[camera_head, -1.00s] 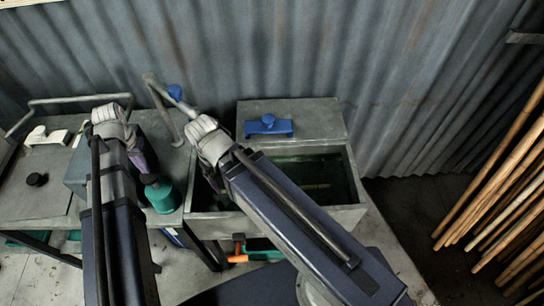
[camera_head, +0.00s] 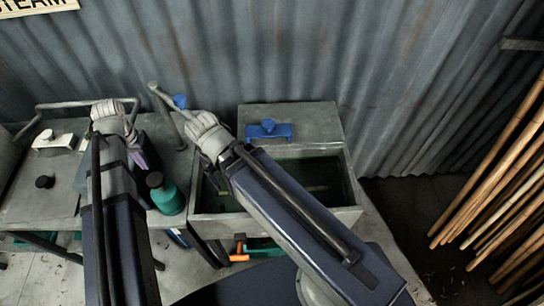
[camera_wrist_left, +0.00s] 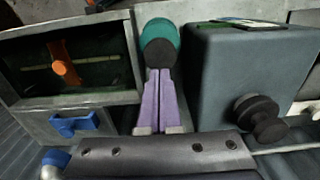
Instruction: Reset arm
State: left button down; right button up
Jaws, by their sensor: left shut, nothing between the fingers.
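My left gripper (camera_wrist_left: 158,85) has purple fingers closed together with nothing between them. In the left wrist view the fingers point toward a teal bottle with a dark cap (camera_wrist_left: 162,42); I cannot tell whether they touch it. In the head view the left gripper (camera_head: 145,157) is partly hidden by my own arm, just left of the same bottle (camera_head: 168,198). My right arm comes in from the lower right, with its wrist (camera_head: 208,135) over the left edge of the tank.
An open grey tank (camera_head: 335,215) holds dark green liquid. A blue clamp (camera_head: 268,131) sits on the grey block behind it. A grey box with a dark knob (camera_wrist_left: 262,118) stands beside the bottle. Several rattan poles (camera_head: 490,180) lean at right. A corrugated wall closes the back.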

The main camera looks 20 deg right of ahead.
pick_arm(q)
jog(key=shift+r, duration=0.4)
pick_arm(e)
jog(key=shift+r, duration=0.4)
pick_arm(q)
jog(key=s+d+f+b, duration=0.5)
jog(key=s+f+b, duration=0.2)
jog(key=f+b, duration=0.1)
jog(key=s+d+f+y+b, duration=0.1)
jog(key=s+d+f+b, duration=0.4)
jog(key=s+f+b, duration=0.2)
jog(key=shift+s+d+f+b, duration=0.15)
jog(key=shift+d+f+b, duration=0.1)
jog(key=shift+f+b, duration=0.15)
pick_arm(e)
notch_tip(320, 180, down, 16)
